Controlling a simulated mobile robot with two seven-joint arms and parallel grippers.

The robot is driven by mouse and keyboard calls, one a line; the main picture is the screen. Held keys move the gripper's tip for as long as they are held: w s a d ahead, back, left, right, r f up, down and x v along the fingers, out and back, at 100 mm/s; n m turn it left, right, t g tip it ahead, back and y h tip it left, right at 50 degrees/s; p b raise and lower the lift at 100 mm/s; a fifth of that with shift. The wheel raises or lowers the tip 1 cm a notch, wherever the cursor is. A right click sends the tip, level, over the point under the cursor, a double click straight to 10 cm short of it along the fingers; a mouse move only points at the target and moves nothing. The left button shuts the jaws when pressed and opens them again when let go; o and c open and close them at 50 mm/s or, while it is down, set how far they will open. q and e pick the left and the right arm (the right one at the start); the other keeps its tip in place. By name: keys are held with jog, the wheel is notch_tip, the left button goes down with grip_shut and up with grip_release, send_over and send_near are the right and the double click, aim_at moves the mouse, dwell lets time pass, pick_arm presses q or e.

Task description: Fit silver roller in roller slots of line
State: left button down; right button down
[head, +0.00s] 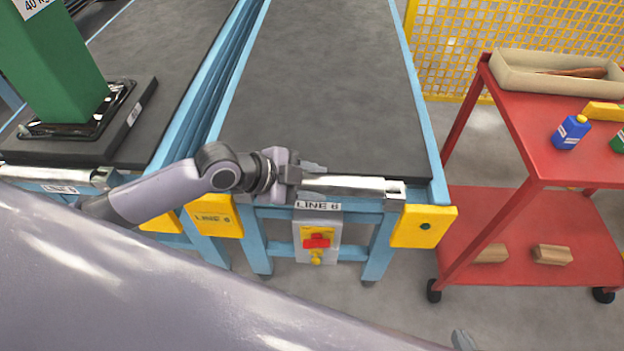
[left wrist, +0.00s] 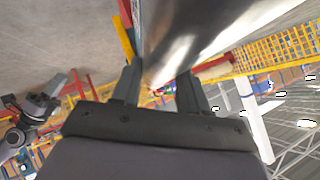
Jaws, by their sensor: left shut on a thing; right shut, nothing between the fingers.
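The silver roller (head: 345,184) lies crosswise along the front end of the dark belt of Line 6 (head: 330,90), above the "LINE 6" label (head: 317,206). My left gripper (head: 296,174) is shut on its left end. Its right end is at a pale bracket (head: 396,188) near the right front corner; I cannot tell whether it is seated in the slot. The left slot is hidden by my gripper. In the left wrist view the shiny roller (left wrist: 200,30) runs up from between the fingers. My right gripper (head: 462,340) barely shows at the bottom edge, low and away from the line.
A neighbouring line at left carries a green column on a black base (head: 75,125) and has its own front roller (head: 50,173). A red cart (head: 590,165) with a box and bottles stands at right. Yellow corner plates (head: 424,226) and a red switch (head: 317,241) front the line.

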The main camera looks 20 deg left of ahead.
aim_at(306, 187)
pick_arm(q)
jog(key=shift+f+b, duration=0.65)
jog(key=shift+f, duration=0.2)
jog(key=shift+c, duration=2.4)
grip_release()
jog(key=shift+f, duration=0.15)
jog(key=shift+v, duration=3.65)
jog(key=s+d+f+n+y, duration=0.2)
jog(key=s+d+f+n, duration=0.25)
jog(key=s, duration=0.35)
jog(key=s+a+f+n+g+y, duration=0.3)
jog(key=s+a+n+y, duration=0.3)
jog(key=s+a+n, duration=0.4)
jog(key=w+d+f+t+h+p, duration=0.2)
jog(key=w+d+f+t+p, duration=0.1)
jog(key=w+d+f+t, duration=0.1)
jog(key=shift+w+f+t, duration=0.85)
jog(key=shift+f+t, duration=0.35)
jog(key=shift+f, duration=0.15)
